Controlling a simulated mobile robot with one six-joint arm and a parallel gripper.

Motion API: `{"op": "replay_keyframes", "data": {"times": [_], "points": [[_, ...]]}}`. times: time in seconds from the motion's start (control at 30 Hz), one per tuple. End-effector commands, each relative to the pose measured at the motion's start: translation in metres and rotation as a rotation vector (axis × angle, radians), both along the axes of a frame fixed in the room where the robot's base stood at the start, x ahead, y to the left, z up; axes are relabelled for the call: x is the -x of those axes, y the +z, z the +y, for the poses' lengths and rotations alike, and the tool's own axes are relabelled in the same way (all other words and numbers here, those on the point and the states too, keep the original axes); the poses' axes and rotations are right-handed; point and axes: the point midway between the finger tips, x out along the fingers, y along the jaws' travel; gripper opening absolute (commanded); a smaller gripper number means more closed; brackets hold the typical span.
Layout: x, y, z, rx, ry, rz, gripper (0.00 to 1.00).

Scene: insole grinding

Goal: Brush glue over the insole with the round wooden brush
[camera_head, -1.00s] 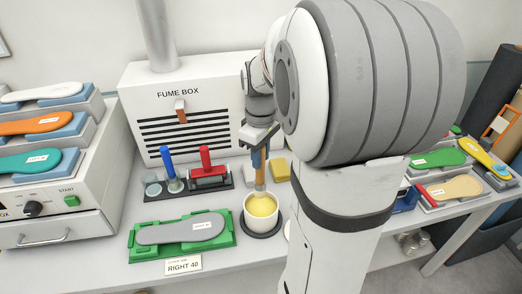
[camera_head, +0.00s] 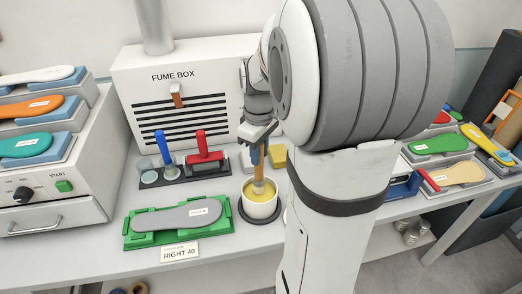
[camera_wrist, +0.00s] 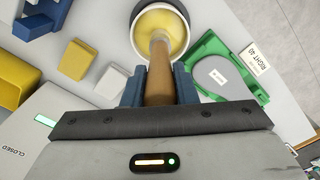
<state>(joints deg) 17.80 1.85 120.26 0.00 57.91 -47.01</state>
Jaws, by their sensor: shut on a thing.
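My gripper (camera_wrist: 159,88) is shut on the round wooden brush (camera_wrist: 159,70), which points down into the glue pot. In the head view the brush (camera_head: 258,172) stands nearly upright, its bristle end in the pot (camera_head: 262,207). The white pot also shows in the wrist view (camera_wrist: 184,38) and holds yellow glue (camera_wrist: 158,20). The bristle tips are hidden in the pot. The grey insole (camera_head: 177,217) lies flat in the green holder (camera_head: 133,240), left of the pot. Part of the insole also shows in the wrist view (camera_wrist: 218,72).
A rack with a blue-handled brush (camera_head: 162,148) and a red-handled roller (camera_head: 201,144) stands behind the holder. The fume box (camera_head: 178,75) is at the back. Yellow (camera_wrist: 20,75) and white (camera_wrist: 111,84) blocks sit beside the pot. A RIGHT 40 card (camera_head: 179,252) lies in front.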

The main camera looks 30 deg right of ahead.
Motion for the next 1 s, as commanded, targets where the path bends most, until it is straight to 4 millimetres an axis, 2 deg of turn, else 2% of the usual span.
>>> {"op": "replay_keyframes", "data": {"times": [1.0], "points": [[0.0002, -0.0092, -0.001, 0.0, -0.002, 0.0, 0.06]]}}
